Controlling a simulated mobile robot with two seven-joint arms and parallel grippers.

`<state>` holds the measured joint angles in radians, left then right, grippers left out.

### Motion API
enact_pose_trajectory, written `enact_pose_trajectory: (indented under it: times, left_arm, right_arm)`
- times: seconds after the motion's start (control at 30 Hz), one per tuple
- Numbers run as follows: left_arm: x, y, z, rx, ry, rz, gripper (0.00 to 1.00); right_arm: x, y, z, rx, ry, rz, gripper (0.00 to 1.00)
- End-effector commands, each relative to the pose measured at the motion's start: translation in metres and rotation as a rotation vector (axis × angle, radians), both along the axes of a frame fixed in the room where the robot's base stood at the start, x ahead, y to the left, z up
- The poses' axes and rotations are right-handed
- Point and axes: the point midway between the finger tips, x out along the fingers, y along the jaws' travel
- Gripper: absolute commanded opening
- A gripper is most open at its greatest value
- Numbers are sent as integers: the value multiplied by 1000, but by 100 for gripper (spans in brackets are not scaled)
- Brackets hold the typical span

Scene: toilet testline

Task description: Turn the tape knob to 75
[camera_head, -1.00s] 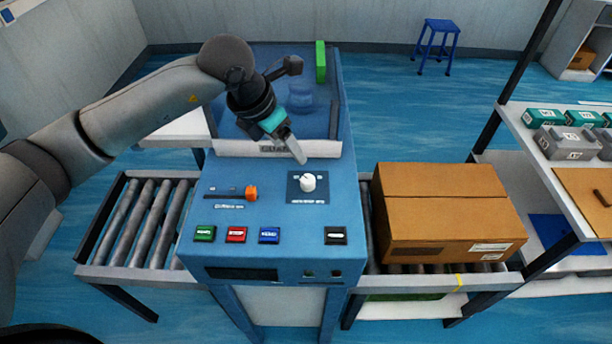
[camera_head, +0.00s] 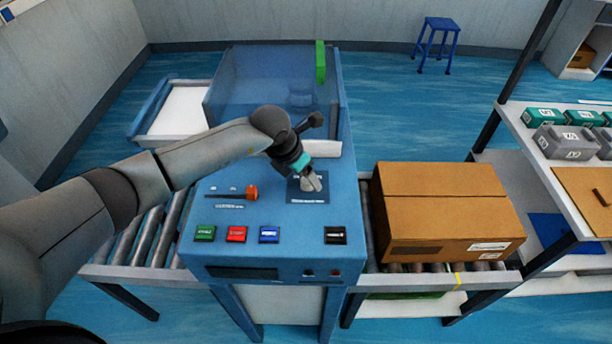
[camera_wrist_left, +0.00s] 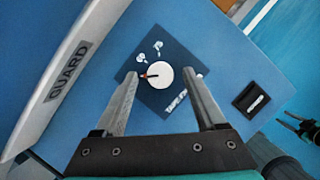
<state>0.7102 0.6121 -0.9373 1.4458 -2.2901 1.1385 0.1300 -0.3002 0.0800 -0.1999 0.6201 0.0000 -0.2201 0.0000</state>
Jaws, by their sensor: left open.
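The tape knob is a white round dial (camera_wrist_left: 159,75) on a dark square plate (camera_wrist_left: 181,61) on the blue machine's top panel. In the left wrist view a small red mark on the dial points to the left. My left gripper (camera_wrist_left: 163,82) is open, with one finger on each side of the knob and a gap between each finger and the dial. In the head view the left gripper (camera_head: 312,183) is over the plate and covers most of the knob. I cannot tell how far down the fingertips reach.
An orange slider handle (camera_head: 251,192) and green, red and blue buttons (camera_head: 237,234) are left of and below the knob. A black switch (camera_head: 335,235) is below it. A guard (camera_wrist_left: 62,80) stands behind. A cardboard box (camera_head: 440,214) sits on rollers at right.

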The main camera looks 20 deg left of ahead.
Motion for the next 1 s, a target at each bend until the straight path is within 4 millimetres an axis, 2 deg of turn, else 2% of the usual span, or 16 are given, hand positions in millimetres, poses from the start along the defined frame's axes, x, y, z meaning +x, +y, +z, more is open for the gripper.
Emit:
enact_pose_trajectory:
  times: [0.17,0.43,1.0]
  left_arm:
    - [2,-2,-8,0,0,-1,72]
    - [3,-2,-8,0,0,-1,72]
    - [3,-2,-8,0,0,0,10]
  right_arm:
    - [0,0,0,0,0,0,50]
    - [0,0,0,-1,0,0,50]
    - [0,0,0,-1,0,0,50]
